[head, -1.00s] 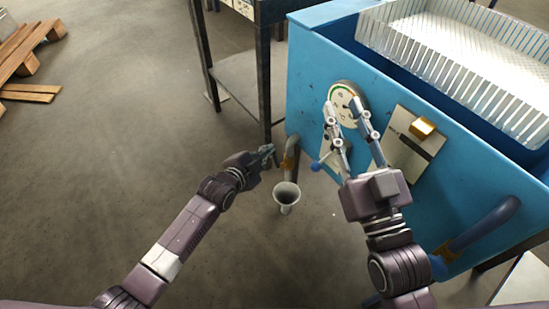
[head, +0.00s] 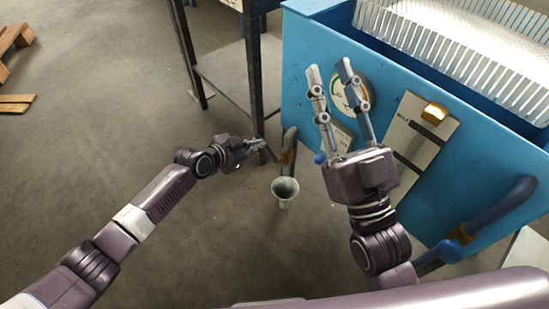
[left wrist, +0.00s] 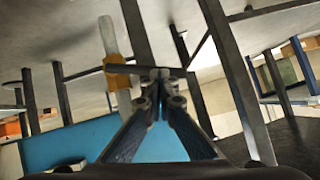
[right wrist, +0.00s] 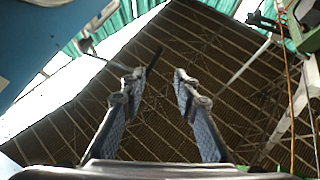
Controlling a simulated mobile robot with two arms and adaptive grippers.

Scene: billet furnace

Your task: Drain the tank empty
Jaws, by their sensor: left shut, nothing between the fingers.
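The blue tank (head: 300,60) stands at the right in the head view. A drain pipe (head: 290,140) with a brass-coloured valve (head: 285,158) comes down at its left corner, above a grey funnel (head: 285,190). My left gripper (head: 262,145) is shut and empty, just left of this pipe. In the left wrist view the shut fingertips (left wrist: 158,75) are close to the yellow valve body (left wrist: 118,68) and its dark lever; I cannot tell whether they touch. My right gripper (head: 329,66) is open and empty in front of the tank, partly covering the round gauge (head: 352,92).
A blue round knob (head: 320,158) shows left of my right gripper. A plate with a yellow block (head: 434,113) is on the tank front. A second blue pipe (head: 505,203) has a brass fitting and blue handle.

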